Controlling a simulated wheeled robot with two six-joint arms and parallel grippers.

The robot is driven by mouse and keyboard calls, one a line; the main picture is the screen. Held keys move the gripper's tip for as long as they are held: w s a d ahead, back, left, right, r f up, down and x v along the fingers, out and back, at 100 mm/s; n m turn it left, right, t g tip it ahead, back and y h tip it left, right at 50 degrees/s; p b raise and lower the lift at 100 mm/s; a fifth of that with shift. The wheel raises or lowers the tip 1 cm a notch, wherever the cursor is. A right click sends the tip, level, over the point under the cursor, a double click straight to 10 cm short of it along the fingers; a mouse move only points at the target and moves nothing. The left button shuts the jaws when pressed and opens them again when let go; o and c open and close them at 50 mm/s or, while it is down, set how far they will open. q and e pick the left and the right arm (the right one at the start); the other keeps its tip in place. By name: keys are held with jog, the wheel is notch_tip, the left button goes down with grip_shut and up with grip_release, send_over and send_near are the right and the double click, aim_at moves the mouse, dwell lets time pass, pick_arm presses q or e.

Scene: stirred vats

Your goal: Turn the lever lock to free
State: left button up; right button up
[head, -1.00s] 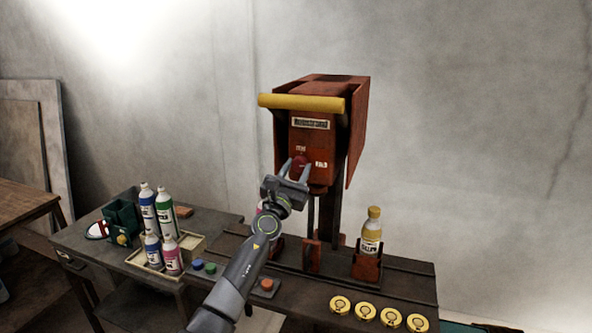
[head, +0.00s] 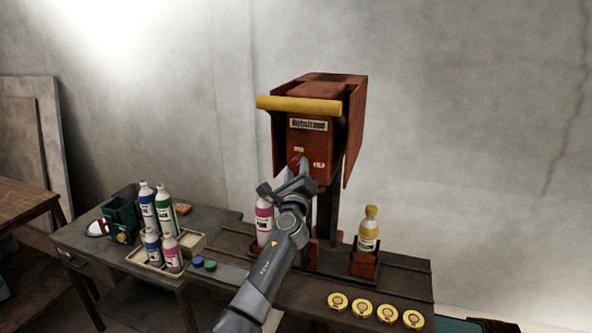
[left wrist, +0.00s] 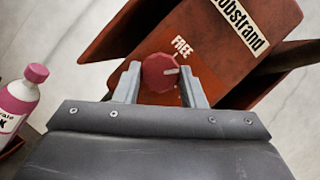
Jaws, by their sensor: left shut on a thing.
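The lever lock is a round red knob (left wrist: 158,74) with a white mark, on the front of the red-brown machine (head: 308,178). In the left wrist view, the knob sits between the fingers of my left gripper (left wrist: 160,88), which is shut on it. The knob's white mark points right in that view; the word FREE (left wrist: 181,47) stands above and to the right. In the head view, my left gripper (head: 293,172) mostly hides the knob. A second small label (head: 319,164) sits lower right. A yellow bar (head: 298,104) crosses the machine's upper front. My right gripper is not in view.
A pink bottle (head: 264,222) stands close beside my left arm, also in the left wrist view (left wrist: 17,103). A yellow-capped bottle (head: 369,230) stands in a holder at right. Several bottles fill a tray (head: 190,243) at left. Several yellow discs (head: 362,308) lie at the bench front.

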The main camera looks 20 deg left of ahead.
pick_arm(q)
jog(key=n+g+y, duration=0.1)
jog(key=n, duration=0.3)
jog(key=shift+d, duration=0.1)
jog(key=shift+r+n+g+y+p, duration=0.15)
jog(key=shift+n+g+p, duration=0.25)
jog(key=shift+n, duration=0.6)
jog(key=shift+f+n+g+y+p, duration=0.15)
jog(key=shift+n+g, duration=0.45)
jog(key=shift+n, duration=0.4)
jog(key=o, duration=1)
jog(key=shift+r, duration=0.15)
